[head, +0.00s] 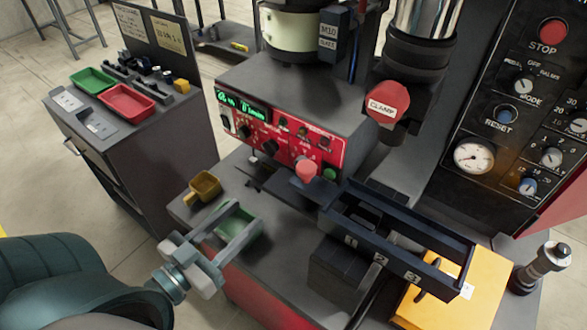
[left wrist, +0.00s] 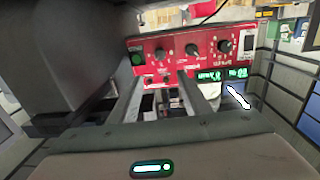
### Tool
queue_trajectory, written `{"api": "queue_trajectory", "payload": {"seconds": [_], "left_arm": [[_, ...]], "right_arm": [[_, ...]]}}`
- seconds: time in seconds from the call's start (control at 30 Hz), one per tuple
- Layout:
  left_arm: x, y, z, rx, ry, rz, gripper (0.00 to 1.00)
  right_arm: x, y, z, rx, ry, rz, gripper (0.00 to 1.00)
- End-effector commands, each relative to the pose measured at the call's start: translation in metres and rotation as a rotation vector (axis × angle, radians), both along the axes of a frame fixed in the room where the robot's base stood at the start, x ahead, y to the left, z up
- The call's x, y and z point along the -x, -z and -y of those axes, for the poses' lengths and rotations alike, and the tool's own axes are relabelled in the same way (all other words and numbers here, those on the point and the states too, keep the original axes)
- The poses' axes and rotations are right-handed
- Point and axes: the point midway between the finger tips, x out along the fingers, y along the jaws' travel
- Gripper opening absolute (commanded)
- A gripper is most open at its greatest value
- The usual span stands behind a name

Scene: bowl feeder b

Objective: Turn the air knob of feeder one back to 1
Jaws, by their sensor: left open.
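The red feeder panel (head: 288,136) is on the front of the grey feeder unit, with a green display and a row of black knobs. A black knob (head: 269,147) sits near its middle. In the left wrist view the panel (left wrist: 172,68) appears upside down, with knobs such as this one (left wrist: 192,50). I cannot read which knob is the air knob or its setting. My left gripper (head: 248,213) is open and empty, in front of and below the panel, apart from the knobs. Its fingers also show in the left wrist view (left wrist: 161,78). My right gripper is not in view.
A black control panel (head: 503,110) is at right. A cart with a red tray (head: 127,101) stands at left.

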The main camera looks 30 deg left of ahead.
Motion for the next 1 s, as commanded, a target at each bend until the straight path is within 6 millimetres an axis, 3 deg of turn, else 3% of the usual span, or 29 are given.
{"api": "queue_trajectory", "payload": {"seconds": [0.27, 0.47, 0.7, 1.0], "left_arm": [[-0.013, 0.000, 0.002, 0.001, -0.003, 0.004, 0.44], [-0.031, -0.001, 0.005, 0.002, -0.003, 0.005, 0.44], [-0.062, -0.003, 0.011, 0.001, -0.002, 0.002, 0.44], [-0.104, -0.003, 0.019, 0.002, -0.002, 0.002, 0.44]], "right_arm": [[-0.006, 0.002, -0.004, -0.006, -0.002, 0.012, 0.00], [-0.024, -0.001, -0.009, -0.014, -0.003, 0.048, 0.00], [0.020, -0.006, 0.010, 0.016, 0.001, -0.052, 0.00], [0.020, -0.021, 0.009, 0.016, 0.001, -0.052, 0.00]]}}
